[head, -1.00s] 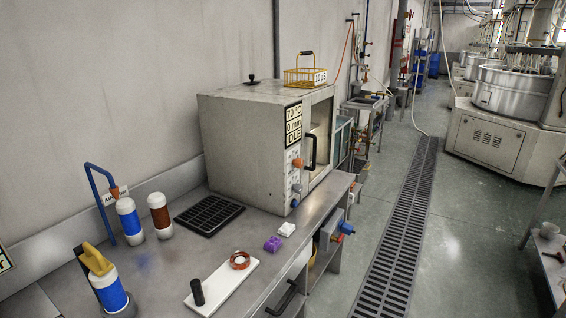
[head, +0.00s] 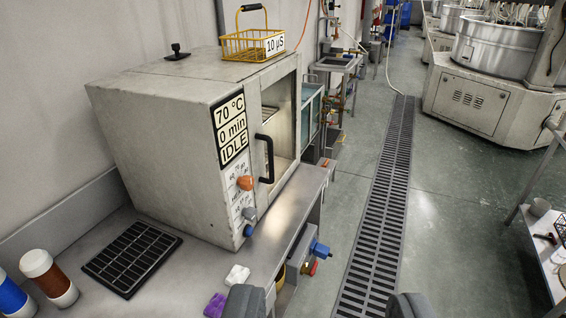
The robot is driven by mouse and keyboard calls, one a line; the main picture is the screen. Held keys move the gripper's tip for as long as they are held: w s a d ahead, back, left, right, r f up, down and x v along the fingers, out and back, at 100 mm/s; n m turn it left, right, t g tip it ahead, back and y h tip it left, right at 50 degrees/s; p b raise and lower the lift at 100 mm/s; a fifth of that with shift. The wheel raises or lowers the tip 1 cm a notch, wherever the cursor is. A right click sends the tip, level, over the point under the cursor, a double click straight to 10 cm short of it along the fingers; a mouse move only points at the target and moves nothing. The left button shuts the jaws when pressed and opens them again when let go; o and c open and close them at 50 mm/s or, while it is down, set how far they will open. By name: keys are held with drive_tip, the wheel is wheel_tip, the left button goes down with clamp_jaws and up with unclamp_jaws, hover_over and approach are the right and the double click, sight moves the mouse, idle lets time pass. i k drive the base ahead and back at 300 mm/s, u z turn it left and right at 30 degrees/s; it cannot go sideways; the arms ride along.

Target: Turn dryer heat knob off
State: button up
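The dryer (head: 165,130) is a pale grey box on the steel bench, left of centre. Its front display (head: 231,130) reads 70 °C, 0 min, IDLE. Below the display are an orange knob (head: 245,183), a grey knob (head: 249,213) and a blue knob (head: 248,231). The small labels beside them are too small to read surely, so I cannot tell which is the heat knob or its setting. My gripper (head: 326,304) shows as two dark fingertips at the bottom edge, wide apart with nothing between them. It is apart from the dryer and the knobs.
A black door handle (head: 266,158) sticks out right of the knobs. A yellow wire basket (head: 254,44) stands on the dryer. A black rack (head: 132,257), a white block (head: 237,275) and a purple block (head: 215,305) lie on the bench. Open floor with a drain grate (head: 377,210) is to the right.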

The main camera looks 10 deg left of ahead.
sight(246, 183)
drive_tip(key=z, duration=0.25)
drive_tip(key=i, duration=1.1)
drive_tip(key=z, duration=0.25)
